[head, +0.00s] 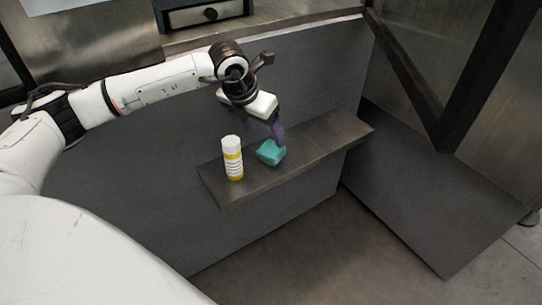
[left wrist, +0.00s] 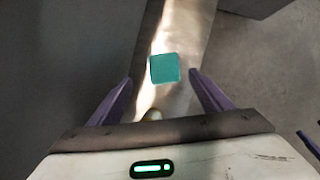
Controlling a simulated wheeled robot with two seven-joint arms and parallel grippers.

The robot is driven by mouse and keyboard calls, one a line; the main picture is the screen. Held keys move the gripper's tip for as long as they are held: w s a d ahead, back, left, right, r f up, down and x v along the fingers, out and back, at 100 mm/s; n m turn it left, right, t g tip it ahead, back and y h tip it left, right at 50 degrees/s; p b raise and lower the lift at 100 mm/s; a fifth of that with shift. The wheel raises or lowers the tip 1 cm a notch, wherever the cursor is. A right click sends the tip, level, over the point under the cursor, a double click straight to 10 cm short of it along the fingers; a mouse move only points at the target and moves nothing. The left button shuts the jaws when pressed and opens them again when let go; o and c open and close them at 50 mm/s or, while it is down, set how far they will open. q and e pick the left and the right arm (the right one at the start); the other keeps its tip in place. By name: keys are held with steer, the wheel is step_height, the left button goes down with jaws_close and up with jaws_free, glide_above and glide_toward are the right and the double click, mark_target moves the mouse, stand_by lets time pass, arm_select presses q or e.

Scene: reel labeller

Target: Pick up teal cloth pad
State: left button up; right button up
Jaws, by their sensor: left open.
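The teal cloth pad (head: 270,153) is a small block-like pad on the narrow dark shelf, to the right of a bottle in the head view. In the left wrist view the pad (left wrist: 164,68) lies ahead of and between my two purple fingers. My left gripper (head: 279,136) is directly above the pad, pointing down, and its fingertips overlap the pad's upper edge in the head view. In the left wrist view the left gripper (left wrist: 160,90) is open with its fingers spread wider than the pad, and nothing is held.
A white and yellow bottle (head: 232,158) stands upright on the shelf (head: 325,143), close to the left of the pad. The shelf is bare to the right of the pad. A grey panel (head: 310,75) rises behind it. A dark box (head: 205,13) sits on the upper ledge.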

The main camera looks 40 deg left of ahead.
mark_target(271, 149)
arm_select(q)
steer(key=x, duration=0.8)
steer(key=shift+s+d+f+b, duration=0.1)
steer(key=shift+d+f+b, duration=0.15)
steer(key=shift+d+b, duration=0.1)
steer(key=c, duration=1.2)
